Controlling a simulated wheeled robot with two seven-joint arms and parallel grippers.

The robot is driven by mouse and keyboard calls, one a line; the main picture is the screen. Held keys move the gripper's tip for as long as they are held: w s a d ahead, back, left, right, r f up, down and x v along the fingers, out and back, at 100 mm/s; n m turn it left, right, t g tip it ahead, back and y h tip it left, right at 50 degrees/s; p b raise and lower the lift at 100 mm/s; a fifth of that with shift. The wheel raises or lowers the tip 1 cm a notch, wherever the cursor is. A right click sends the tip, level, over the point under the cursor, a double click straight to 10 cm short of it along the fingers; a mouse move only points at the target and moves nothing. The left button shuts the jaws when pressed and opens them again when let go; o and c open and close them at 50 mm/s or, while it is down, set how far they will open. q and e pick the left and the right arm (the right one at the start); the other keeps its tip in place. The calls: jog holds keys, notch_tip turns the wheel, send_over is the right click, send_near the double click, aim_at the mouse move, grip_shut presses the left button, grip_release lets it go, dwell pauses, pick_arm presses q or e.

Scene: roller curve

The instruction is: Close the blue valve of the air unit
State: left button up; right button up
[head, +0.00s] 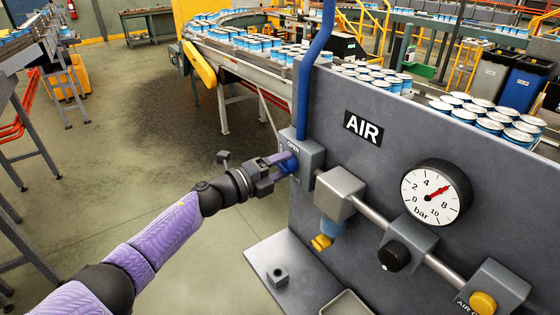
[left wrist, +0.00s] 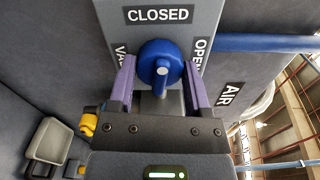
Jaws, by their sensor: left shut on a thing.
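The blue valve (head: 291,167) is a round knob on a grey box (head: 311,155) at the left end of the air unit (head: 360,175). In the left wrist view the blue knob (left wrist: 160,58) shows large, with its grip bar in line with the picture's vertical. A CLOSED label (left wrist: 158,15) is above it and an OPEN label (left wrist: 199,56) to its right. My left gripper (head: 281,165) has its purple fingers on both sides of the knob, shut on it. In the head view the fingers partly hide the knob. My right gripper is not in view.
A blue hose (head: 312,70) rises from the valve box. Right of it along the pipe are a grey block with a yellow-tipped bowl (head: 322,241), a black knob (head: 394,256), and a yellow button (head: 483,302). A gauge (head: 436,193) reads about 6 bar. A grey shelf (head: 262,262) juts out below.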

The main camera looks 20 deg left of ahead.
pick_arm(q)
jog(key=shift+n, duration=0.7)
jog(key=shift+p, duration=0.3)
jog(key=shift+n, duration=0.3)
jog(key=o, duration=1.3)
